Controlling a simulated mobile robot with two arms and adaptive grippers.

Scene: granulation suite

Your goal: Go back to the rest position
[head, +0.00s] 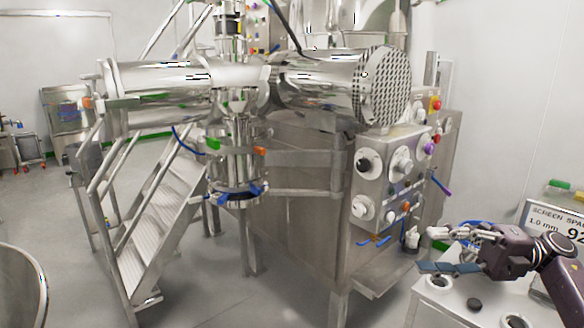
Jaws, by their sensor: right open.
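My right gripper (436,250) is at the lower right of the head view, its arm coming in from the right edge. Its fingers point left and are spread apart with nothing between them. It appears over the white cart top (437,298); I cannot tell its exact height above it. My left gripper is not in view.
A steel machine with a control panel (392,178) stands in the middle. Metal stairs (160,215) are left of it. A sign reading "SCREEN SPA" (556,216) stands behind my right arm. A round steel vessel rim (40,265) is at lower left. Floor between is clear.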

